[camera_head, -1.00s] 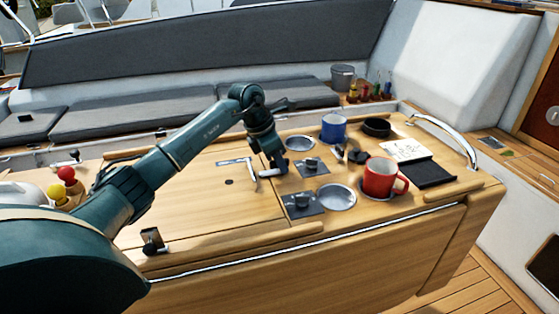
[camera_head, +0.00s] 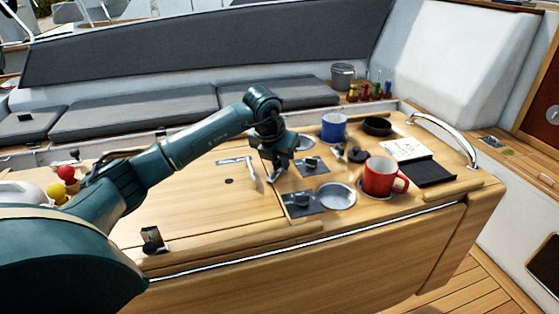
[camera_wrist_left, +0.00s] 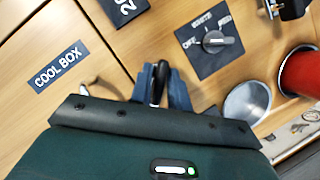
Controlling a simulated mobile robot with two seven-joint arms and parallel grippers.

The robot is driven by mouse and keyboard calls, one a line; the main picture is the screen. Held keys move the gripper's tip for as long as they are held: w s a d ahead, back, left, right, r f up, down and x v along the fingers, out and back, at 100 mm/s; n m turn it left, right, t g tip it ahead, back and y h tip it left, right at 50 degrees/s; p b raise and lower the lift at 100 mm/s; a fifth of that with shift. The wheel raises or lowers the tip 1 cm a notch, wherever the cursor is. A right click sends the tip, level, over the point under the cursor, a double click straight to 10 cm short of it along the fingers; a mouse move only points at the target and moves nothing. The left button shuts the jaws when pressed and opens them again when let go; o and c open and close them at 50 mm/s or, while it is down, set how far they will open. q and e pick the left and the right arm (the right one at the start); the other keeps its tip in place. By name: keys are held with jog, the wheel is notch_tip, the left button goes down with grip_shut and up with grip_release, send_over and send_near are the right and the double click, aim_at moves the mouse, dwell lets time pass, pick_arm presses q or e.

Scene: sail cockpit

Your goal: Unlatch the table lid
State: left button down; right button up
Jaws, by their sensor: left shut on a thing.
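The table lid (camera_head: 215,205) is a flat wooden panel, closed level with the table top. In the left wrist view a "COOL BOX" label (camera_wrist_left: 58,67) lies on wood. My left gripper (camera_head: 273,178) is low at the lid's right edge, pointing down. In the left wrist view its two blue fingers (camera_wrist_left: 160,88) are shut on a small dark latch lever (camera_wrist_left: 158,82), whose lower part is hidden. A silver L-shaped fitting (camera_head: 250,166) lies on the table just left of the gripper. My right gripper is not in view.
Close right of the gripper are a dark switch plate with a knob (camera_wrist_left: 213,41), a round metal recess (camera_head: 336,196) and a red mug (camera_head: 381,178). A blue mug (camera_head: 334,127) and a curved silver rail (camera_head: 452,137) stand farther away.

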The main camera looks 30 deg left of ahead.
pick_arm(q)
jog(key=n+y, duration=0.1)
jog(key=n, duration=0.1)
jog(key=n+b, duration=0.1)
jog(key=n, duration=0.1)
jog(key=shift+n+g+y, duration=0.3)
jog(key=shift+y, duration=0.1)
jog(key=shift+n+y, duration=0.3)
jog(key=shift+n, duration=0.8)
jog(key=shift+n+g+y+b, duration=0.3)
jog(key=shift+n+g+b, duration=0.15)
jog(key=shift+n, duration=0.45)
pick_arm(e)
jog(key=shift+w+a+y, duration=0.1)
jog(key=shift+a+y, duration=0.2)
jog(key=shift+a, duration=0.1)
pick_arm(q)
jog(key=shift+n, duration=0.3)
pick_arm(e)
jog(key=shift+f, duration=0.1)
pick_arm(q)
jog(key=c, duration=1.5)
grip_release()
jog(key=shift+o, duration=0.2)
jog(key=shift+r, duration=0.1)
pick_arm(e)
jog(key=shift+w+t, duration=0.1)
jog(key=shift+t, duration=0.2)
